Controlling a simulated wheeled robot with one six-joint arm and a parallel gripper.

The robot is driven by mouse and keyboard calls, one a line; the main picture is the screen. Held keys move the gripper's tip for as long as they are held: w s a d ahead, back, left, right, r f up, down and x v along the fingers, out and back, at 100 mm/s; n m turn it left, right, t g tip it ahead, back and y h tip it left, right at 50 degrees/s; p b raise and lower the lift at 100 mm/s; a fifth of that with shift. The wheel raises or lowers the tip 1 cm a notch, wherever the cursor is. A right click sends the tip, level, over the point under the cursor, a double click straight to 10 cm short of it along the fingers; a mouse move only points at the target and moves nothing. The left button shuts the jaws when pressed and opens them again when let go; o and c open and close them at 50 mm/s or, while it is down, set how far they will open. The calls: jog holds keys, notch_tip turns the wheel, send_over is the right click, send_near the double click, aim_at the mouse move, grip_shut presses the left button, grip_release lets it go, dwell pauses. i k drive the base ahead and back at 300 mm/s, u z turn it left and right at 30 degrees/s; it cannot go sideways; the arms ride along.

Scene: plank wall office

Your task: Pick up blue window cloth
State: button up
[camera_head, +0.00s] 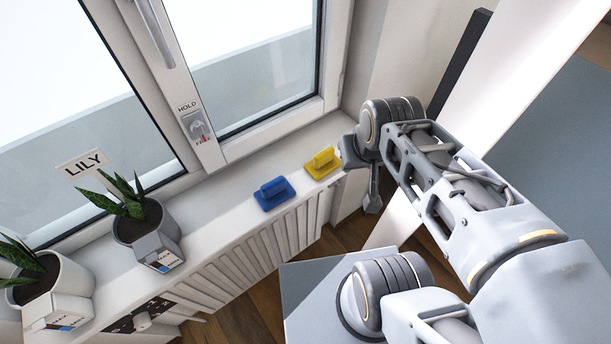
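The blue window cloth (275,194) is a flat blue pad with a raised grip on top. It lies on the white windowsill (222,207), near the sill's front edge. My gripper (366,188) hangs at the end of my arm, to the right of the blue cloth and apart from it. A yellow cloth of the same shape lies between them. The gripper is seen from behind and partly hidden by my wrist, so its finger opening does not show clearly. Nothing is visibly held in it.
The yellow cloth (323,163) lies close to my gripper. Two potted plants, one with a LILY sign (84,164), stand on the left of the sill. A ribbed radiator (240,262) is below. The window frame (215,150) rises behind. The sill between plants and blue cloth is clear.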

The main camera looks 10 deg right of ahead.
aim_at(279, 190)
jog(key=z, duration=0.6)
jog(key=k, duration=0.9)
jog(key=u, duration=1.75)
